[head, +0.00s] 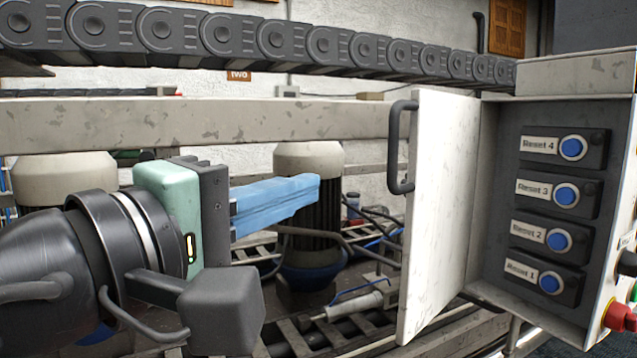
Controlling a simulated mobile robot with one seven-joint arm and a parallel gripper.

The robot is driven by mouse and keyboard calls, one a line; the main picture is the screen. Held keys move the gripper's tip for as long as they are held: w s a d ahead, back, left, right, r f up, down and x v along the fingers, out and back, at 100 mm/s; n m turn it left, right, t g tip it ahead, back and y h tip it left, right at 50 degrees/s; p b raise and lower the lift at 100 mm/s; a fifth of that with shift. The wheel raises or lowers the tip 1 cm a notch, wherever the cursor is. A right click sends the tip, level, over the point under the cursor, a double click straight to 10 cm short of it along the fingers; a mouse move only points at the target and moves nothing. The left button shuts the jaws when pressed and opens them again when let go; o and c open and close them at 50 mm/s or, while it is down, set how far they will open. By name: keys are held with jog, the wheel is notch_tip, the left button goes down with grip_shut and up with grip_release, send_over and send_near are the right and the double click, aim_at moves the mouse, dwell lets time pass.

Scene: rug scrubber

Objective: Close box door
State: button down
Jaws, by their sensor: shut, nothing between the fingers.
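The control box (560,92) stands at the right with its front open. Inside it are several dark switch blocks with blue buttons, labelled Reset 1 to Reset 4. The box door (440,210) is a white panel on the left side of the box, swung wide open. A dark handle (396,150) sits on the door's left face near its free edge. My gripper (318,190) has blue fingers, shut and empty. It points right, left of the door and apart from it, at about the height of the handle's lower end.
A black cable chain (270,40) runs across the top. A grey beam (200,122) lies behind my gripper. Motors, pipes and a slatted frame fill the space below. A red knob (620,317) sticks out at the box's lower right. A gap lies between my fingertips and the door.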

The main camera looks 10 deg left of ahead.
jog(key=p+x, duration=0.3)
jog(key=x, duration=0.5)
jog(key=s+d, duration=0.1)
jog(key=s+d+p, duration=0.1)
jog(key=s, duration=0.1)
jog(key=shift+s+d+f, duration=0.25)
jog(key=shift+d, duration=0.05)
